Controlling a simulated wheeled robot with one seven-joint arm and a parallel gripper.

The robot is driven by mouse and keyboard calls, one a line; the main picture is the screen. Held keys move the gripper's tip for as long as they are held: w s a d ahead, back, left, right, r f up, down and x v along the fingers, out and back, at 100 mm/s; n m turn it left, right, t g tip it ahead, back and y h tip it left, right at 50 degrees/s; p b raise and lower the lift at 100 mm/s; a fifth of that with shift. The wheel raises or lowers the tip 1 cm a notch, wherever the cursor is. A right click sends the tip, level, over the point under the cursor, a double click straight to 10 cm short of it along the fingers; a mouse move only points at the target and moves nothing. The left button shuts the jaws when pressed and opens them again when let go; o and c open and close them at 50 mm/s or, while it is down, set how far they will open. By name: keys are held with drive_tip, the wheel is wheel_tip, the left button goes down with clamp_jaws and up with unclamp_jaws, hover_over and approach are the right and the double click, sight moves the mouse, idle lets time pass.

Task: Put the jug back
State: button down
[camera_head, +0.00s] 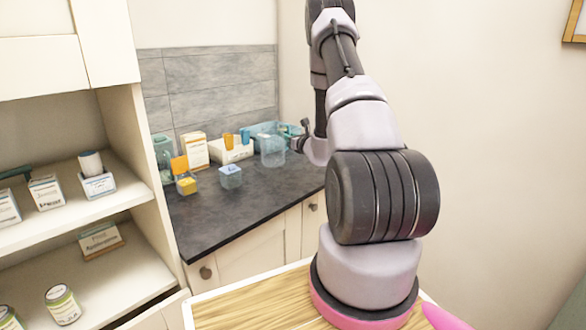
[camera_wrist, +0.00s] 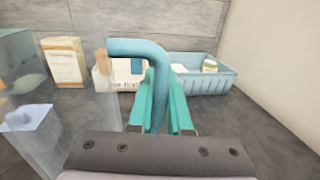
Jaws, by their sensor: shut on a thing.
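The jug is clear with a teal-blue handle (camera_wrist: 137,48); its see-through body (camera_wrist: 105,110) fills the left-centre of the wrist view. In the head view the jug (camera_head: 272,151) is at the back right of the dark counter (camera_head: 250,200), beside my gripper (camera_head: 296,140). In the wrist view my gripper (camera_wrist: 162,78) has its teal fingers on both sides of the handle's upright part, shut on it. The jug looks upright. I cannot tell whether its base touches the counter.
A blue basket (camera_wrist: 205,84) stands behind, against the wall. A white tray (camera_head: 233,154), a white box (camera_head: 195,151), a small clear container (camera_head: 230,177) and an orange-lidded container (camera_head: 186,185) stand to the left. The counter's front is clear.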

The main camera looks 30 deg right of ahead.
drive_tip(key=shift+f, duration=3.85)
drive_tip(key=c, duration=0.8)
unclamp_jaws()
drive_tip(key=shift+c, duration=0.2)
drive_tip(key=s, duration=0.4)
drive_tip(key=s+d, duration=0.1)
drive_tip(key=s, duration=0.7)
drive_tip(key=shift+d, duration=0.35)
